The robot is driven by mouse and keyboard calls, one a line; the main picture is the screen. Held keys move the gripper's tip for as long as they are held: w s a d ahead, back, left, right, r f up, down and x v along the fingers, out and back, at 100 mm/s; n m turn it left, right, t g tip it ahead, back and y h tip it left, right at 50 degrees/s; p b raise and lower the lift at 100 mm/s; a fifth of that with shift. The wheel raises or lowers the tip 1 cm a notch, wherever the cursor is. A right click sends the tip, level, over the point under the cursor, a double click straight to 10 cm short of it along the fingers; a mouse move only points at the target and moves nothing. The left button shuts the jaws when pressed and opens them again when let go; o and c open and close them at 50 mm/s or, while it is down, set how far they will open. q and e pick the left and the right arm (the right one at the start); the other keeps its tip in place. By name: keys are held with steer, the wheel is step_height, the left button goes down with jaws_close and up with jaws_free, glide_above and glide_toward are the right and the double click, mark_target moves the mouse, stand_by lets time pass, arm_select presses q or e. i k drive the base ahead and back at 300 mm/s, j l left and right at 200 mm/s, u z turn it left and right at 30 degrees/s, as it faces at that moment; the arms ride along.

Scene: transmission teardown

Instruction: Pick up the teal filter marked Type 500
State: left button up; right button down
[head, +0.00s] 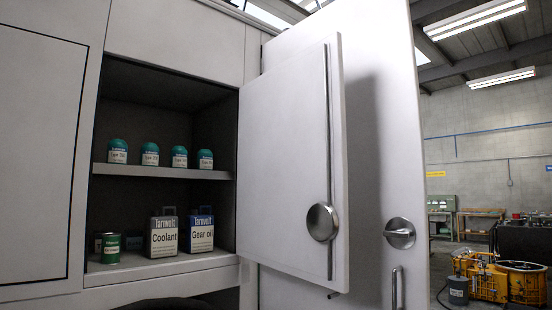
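Several teal filters stand upright in a row on the upper shelf of an open cabinet. They are the far-left filter (118,149), the second filter (150,153), the third filter (180,156) and the far-right filter (205,158). Each has a rounded teal top and a white label that begins with "Type". The numbers are too small to read surely, so I cannot tell which is Type 500. Neither of my grippers is in view.
The upper shelf (160,171) is bare at its front edge. Below stand a green can (111,248), a Coolant can (163,238) and a Gear oil can (201,232). The cabinet door (285,170) stands open on the right. Orange machinery (500,280) is far right.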

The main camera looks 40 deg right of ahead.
mark_target(178, 156)
steer(key=l+u, duration=0.1)
steer(key=l, duration=0.85)
steer(key=i+l+u, duration=0.15)
steer(key=l, duration=0.75)
steer(key=l+u, duration=0.1)
steer(key=l, duration=0.85)
steer(key=k+l+u, duration=0.15)
steer(key=l, duration=0.75)
steer(key=l+u, duration=0.1)
steer(key=l, duration=0.85)
steer(key=j+z, duration=0.1)
steer(key=j, duration=0.4)
steer(key=k+j+z, duration=0.1)
steer(key=j, duration=0.4)
steer(key=j+z, duration=0.1)
steer(key=j, duration=0.4)
steer(key=k+j+z, duration=0.1)
steer(key=j, duration=0.4)
steer(key=k+j+z, duration=0.1)
steer(key=j, duration=0.4)
steer(key=k, duration=0.05)
